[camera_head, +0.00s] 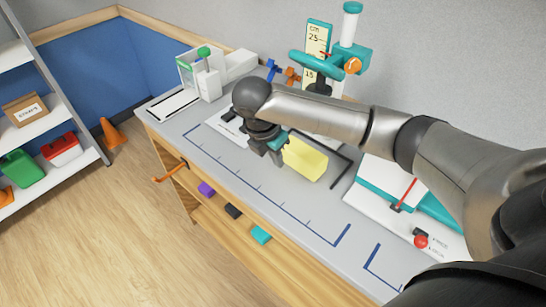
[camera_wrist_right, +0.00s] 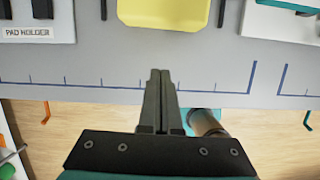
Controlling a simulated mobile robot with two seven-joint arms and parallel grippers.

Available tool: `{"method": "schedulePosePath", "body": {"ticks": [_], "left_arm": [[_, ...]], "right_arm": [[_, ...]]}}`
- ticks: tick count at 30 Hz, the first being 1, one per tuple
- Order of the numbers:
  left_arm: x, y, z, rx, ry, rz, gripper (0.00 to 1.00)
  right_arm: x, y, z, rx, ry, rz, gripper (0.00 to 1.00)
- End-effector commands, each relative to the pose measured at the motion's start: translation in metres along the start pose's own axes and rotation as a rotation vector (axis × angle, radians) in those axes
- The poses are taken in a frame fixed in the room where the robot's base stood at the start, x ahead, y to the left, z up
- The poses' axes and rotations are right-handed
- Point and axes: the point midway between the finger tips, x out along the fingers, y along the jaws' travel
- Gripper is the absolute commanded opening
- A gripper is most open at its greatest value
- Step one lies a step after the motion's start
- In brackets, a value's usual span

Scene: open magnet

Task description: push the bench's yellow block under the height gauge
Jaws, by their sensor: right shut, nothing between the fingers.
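The yellow block (camera_head: 306,160) lies on the grey bench top (camera_head: 290,200), in front of the height gauge. Its near end also shows at the top of the right wrist view (camera_wrist_right: 165,12). The height gauge (camera_head: 325,66), teal with a yellow "cm" scale and an orange knob, stands at the back of the bench; my right arm partly hides its base. My right gripper (camera_head: 279,159) is shut and empty, close to the block's left side in the head view. In the wrist view its fingertips (camera_wrist_right: 160,72) are apart from the block. My left gripper is not in view.
A black angled strip (camera_head: 342,172) lies right of the block. A white-and-teal device with a red lever (camera_head: 408,190) is further right. A white machine with a green knob (camera_head: 204,56) stands at the back left. Dark blue lines mark the clear front strip.

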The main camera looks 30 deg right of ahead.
Motion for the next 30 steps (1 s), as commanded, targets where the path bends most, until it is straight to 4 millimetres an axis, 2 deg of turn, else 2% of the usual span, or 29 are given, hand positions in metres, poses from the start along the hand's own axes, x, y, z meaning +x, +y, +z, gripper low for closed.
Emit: {"method": "schedulePosePath", "body": {"ticks": [3, 10, 12, 18, 30], "left_arm": [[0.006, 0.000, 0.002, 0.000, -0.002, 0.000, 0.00], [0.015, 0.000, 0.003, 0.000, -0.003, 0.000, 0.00], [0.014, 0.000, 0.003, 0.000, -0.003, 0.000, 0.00], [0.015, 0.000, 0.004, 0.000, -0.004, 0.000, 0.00], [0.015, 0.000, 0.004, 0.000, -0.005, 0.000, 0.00]], "right_arm": [[0.029, -0.001, -0.001, 0.001, 0.000, -0.005, 0.00], [0.077, -0.001, -0.002, 0.000, 0.001, -0.003, 0.00], [0.078, 0.000, 0.013, 0.004, -0.002, 0.000, 0.00], [0.084, 0.000, 0.033, 0.001, -0.001, 0.001, 0.00], [0.085, 0.000, 0.038, 0.000, 0.001, 0.001, 0.00]]}}
